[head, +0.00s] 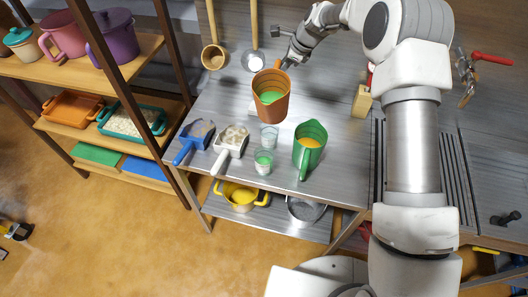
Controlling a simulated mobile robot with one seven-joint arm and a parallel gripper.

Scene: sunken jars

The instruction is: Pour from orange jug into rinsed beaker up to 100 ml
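An orange jug (270,100) with green liquid inside is in the middle of the head view. My gripper (285,64) is at its far side, shut on its handle; the fingertips are small and partly hidden. The jug appears raised above the metal counter, close to upright. Just below it in the picture stands a clear beaker (269,138) that looks empty or nearly so. Nearer the front edge stands a second beaker (263,163) with green liquid in it. I cannot tell from looks which beaker is rinsed, nor read any marks.
A green jug (308,153) with orange liquid stands right of the beakers. A blue scoop (194,138) and a white scoop (230,144) lie to the left. A wooden block (361,102) stands at right. Pots sit on the lower shelf (275,222); a wooden rack (90,130) stands left.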

